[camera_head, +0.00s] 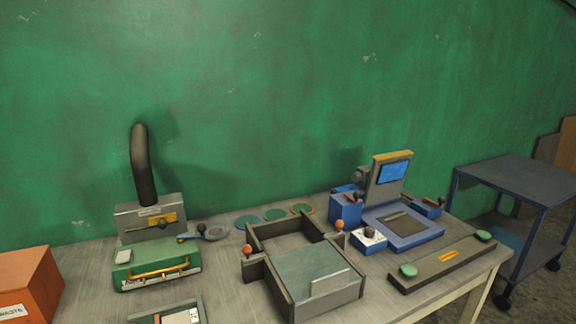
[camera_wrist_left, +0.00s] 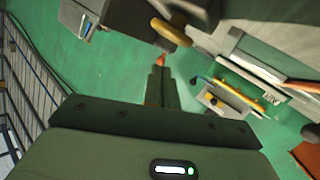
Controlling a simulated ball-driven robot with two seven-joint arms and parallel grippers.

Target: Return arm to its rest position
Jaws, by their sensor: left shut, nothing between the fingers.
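My left gripper (camera_wrist_left: 161,72) shows in the left wrist view, its dark fingers together with nothing held between them. It is apart from the bench things, which appear rotated and partly cut off behind it. Neither of my arms nor grippers shows in the head view. My right gripper is in neither view.
On the workbench (camera_head: 215,275) stand a green machine with a black hose (camera_head: 145,170), a grey open-topped box (camera_head: 285,255), a blue device with a screen (camera_head: 391,172) and a grey bar with green buttons (camera_head: 440,262). An orange box (camera_head: 28,285) is left; a blue cart (camera_head: 510,180) is right.

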